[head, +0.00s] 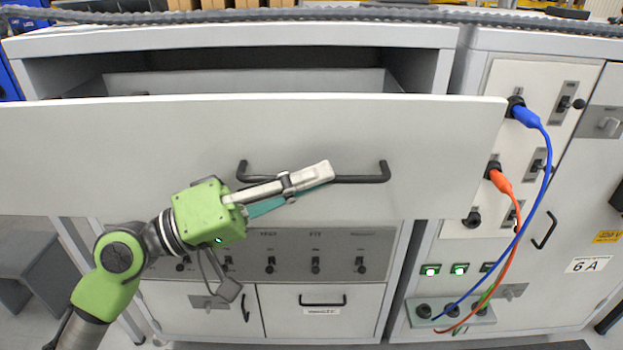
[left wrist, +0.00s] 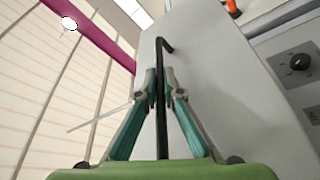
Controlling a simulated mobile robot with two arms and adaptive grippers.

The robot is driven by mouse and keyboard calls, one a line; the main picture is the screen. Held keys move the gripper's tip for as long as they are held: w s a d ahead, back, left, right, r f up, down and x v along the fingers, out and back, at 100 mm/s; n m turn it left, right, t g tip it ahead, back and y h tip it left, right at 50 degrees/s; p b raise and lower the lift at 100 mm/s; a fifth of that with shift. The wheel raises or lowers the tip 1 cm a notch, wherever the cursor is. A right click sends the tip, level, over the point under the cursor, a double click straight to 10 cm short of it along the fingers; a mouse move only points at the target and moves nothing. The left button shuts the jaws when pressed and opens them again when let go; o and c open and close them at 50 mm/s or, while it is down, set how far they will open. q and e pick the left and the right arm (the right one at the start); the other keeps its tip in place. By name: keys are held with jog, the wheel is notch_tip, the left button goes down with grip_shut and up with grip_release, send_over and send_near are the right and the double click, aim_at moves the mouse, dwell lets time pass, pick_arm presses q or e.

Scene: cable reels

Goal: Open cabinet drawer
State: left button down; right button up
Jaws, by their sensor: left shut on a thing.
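The cabinet drawer (head: 440,150) has a wide white front and stands pulled out of the cabinet (head: 444,70), with its dark inside showing behind the front. Its black bar handle (head: 360,179) runs across the front. My left gripper (head: 318,176) is at the middle of the handle, shut on it. In the left wrist view, the two fingers of the gripper (left wrist: 161,88) lie on either side of the black handle (left wrist: 161,120), with the drawer front (left wrist: 215,70) beside them. My right gripper is in neither view.
A panel with switches (head: 315,264) and smaller lower doors (head: 365,305) lie below the drawer. At the right, a blue cable (head: 549,165) and an orange cable (head: 518,225) hang from sockets near the drawer's right edge. A grey box (head: 30,265) stands at the left.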

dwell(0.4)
pick_arm(q)
jog(key=c, duration=2.2)
grip_release()
jog(key=shift+o, duration=0.2)
jog(key=v, duration=1.2)
jog(key=shift+f, duration=0.1)
